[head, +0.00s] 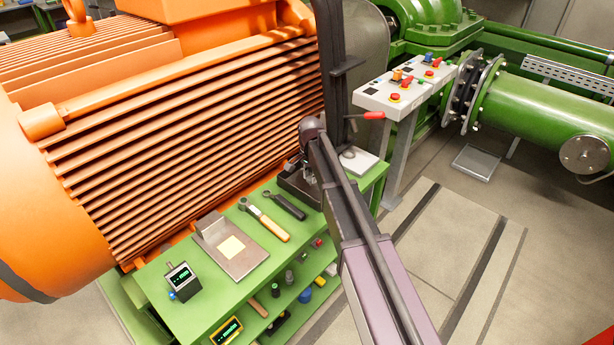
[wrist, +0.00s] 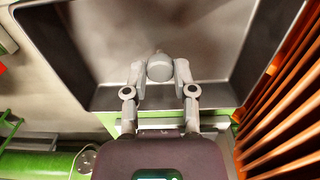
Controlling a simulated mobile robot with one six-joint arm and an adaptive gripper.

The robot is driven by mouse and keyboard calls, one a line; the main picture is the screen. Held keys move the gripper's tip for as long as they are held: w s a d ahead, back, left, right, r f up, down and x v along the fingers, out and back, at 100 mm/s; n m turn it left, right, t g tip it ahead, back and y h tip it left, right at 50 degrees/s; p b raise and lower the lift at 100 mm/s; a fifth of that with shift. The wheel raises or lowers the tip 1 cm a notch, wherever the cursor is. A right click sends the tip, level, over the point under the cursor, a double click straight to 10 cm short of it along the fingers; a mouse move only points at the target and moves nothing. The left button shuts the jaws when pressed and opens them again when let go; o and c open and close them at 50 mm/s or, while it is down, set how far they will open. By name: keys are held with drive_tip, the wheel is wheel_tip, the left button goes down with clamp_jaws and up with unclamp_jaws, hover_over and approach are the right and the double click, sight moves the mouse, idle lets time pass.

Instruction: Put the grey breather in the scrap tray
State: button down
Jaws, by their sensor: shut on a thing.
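The grey breather (wrist: 160,67) is a small rounded grey piece held between the fingertips of my gripper (wrist: 159,72) in the wrist view. My gripper is shut on it. Behind it in that view is a dark grey metal tray (wrist: 110,97) with raised walls, which looks like the scrap tray. The breather appears over the tray's inside, near one wall; I cannot tell its height above the floor. In the head view the dark tray (head: 299,191) sits at the far end of the green bench, partly hidden by my arm. The breather cannot be made out there.
The green bench (head: 205,310) also holds a wrench (head: 264,220), a dark-handled tool (head: 287,206), a metal plate with a yellow note (head: 238,262) and a small meter (head: 181,279). The orange finned motor (head: 190,110) rises close behind. A control panel (head: 405,88) stands beyond.

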drive_tip(key=shift+f+b, duration=0.6)
idle(0.3)
drive_tip(key=shift+c, duration=1.8)
unclamp_jaws()
drive_tip(key=shift+s+r, duration=0.1)
drive_tip(key=shift+s+d+r+n+p, duration=0.3)
drive_tip(key=shift+d+r+n+p, duration=0.1)
drive_tip(key=shift+r+n+p, duration=0.3)
drive_tip(key=s+d+r+n+p, duration=0.3)
drive_tip(key=s+d+r+p, duration=0.1)
drive_tip(key=s+d, duration=0.6)
drive_tip(key=s+d+r+n+p, duration=0.3)
drive_tip(key=s+d+r+p, duration=0.2)
drive_tip(key=s+d, duration=0.6)
drive_tip(key=s, duration=0.4)
drive_tip(key=shift+s, duration=0.1)
